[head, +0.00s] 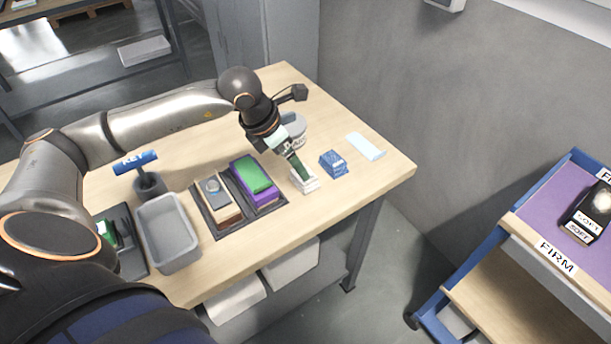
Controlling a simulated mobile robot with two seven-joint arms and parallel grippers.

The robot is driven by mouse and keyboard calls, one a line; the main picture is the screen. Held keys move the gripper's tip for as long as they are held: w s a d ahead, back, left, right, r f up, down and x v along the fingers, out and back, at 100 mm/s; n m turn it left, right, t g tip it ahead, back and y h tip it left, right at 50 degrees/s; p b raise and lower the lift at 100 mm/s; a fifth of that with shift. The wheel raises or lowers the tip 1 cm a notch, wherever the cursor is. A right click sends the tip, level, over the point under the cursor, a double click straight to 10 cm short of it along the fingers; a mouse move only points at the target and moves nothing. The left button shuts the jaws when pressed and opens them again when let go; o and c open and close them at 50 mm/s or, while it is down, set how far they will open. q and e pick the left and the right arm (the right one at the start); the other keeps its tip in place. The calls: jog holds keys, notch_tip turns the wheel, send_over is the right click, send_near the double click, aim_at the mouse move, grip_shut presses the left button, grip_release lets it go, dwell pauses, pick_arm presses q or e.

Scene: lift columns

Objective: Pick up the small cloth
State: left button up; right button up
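A thin, flat, light-blue piece (366,146) that looks like the small cloth lies on the wooden table near its right corner. My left arm reaches in from the left across the table. My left gripper (298,168) points down over a small white block (304,182), left of the light-blue piece and apart from it. Something dark green shows at the fingers. I cannot tell whether it is held or whether the fingers are open. My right gripper is not in view.
A blue block (333,164) sits between the gripper and the light-blue piece. A dark tray (238,223) holds blocks, one with a green top (252,174). A grey bin (168,232) and a blue-topped KEY stand (136,162) are left. A blue cart (437,299) stands right.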

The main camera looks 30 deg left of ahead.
pick_arm(q)
jog(key=p+x, duration=0.1)
jog(key=x, duration=0.6)
jog(key=shift+w+d+f, duration=0.15)
jog(key=shift+w+f, duration=0.05)
jog(key=shift+f, duration=0.05)
jog(key=shift+c, duration=0.2)
jog(key=shift+r, duration=0.1)
jog(key=c, duration=1)
jog(key=shift+c, duration=0.2)
